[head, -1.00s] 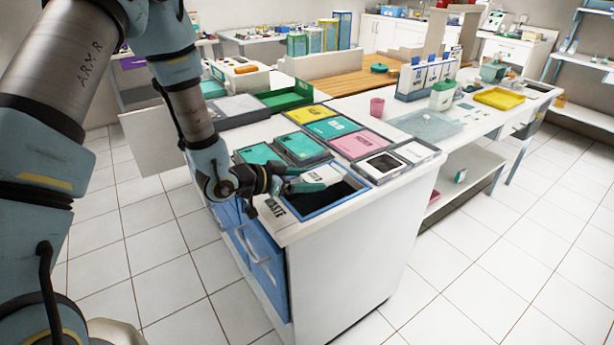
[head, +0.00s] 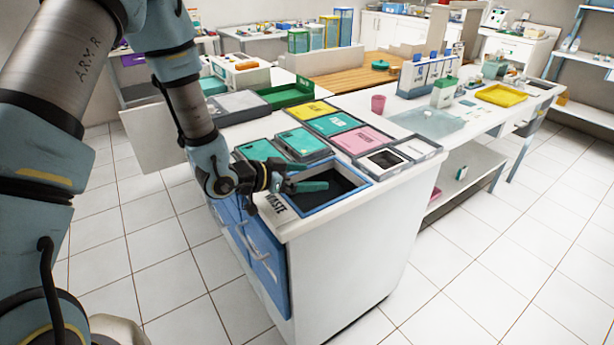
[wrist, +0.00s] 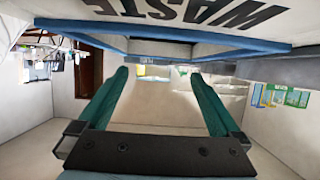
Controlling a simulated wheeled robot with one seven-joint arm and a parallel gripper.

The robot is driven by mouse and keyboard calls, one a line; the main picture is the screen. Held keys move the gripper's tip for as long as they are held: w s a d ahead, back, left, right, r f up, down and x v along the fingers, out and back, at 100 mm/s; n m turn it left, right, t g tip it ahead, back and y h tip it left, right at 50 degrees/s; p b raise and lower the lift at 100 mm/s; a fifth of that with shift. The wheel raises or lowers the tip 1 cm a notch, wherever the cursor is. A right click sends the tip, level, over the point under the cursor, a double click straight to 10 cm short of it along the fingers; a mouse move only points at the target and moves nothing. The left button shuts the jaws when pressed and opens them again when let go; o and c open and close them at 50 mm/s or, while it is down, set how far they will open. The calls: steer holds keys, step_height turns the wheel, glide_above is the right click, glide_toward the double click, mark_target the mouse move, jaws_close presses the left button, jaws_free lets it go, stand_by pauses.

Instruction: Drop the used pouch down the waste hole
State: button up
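The waste hole (head: 342,198) is a blue-rimmed square opening with a dark inside, at the front corner of the white cabinet top. Its blue rim (wrist: 180,52) and the WASTE lettering (wrist: 200,12) cross the top of the wrist view, the lettering upside down. My gripper (head: 311,177) is over the hole, coming from the left. In the wrist view its two teal fingers (wrist: 160,74) are spread wide with nothing between them. The used pouch is not visible in either current view.
Teal, yellow and pink lidded bins (head: 360,141) and a small white-topped tray (head: 384,160) sit just behind the hole. A green tray (head: 286,95) and a pink cup (head: 378,104) stand farther back. Blue drawers (head: 262,258) front the cabinet. Floor to the right is clear.

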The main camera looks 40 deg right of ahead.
steer(key=b+v, duration=0.2)
steer(key=v, duration=0.8)
steer(key=shift+a+r+b, duration=0.1)
steer(key=shift+a+b, duration=0.25)
steer(key=shift+a, duration=0.05)
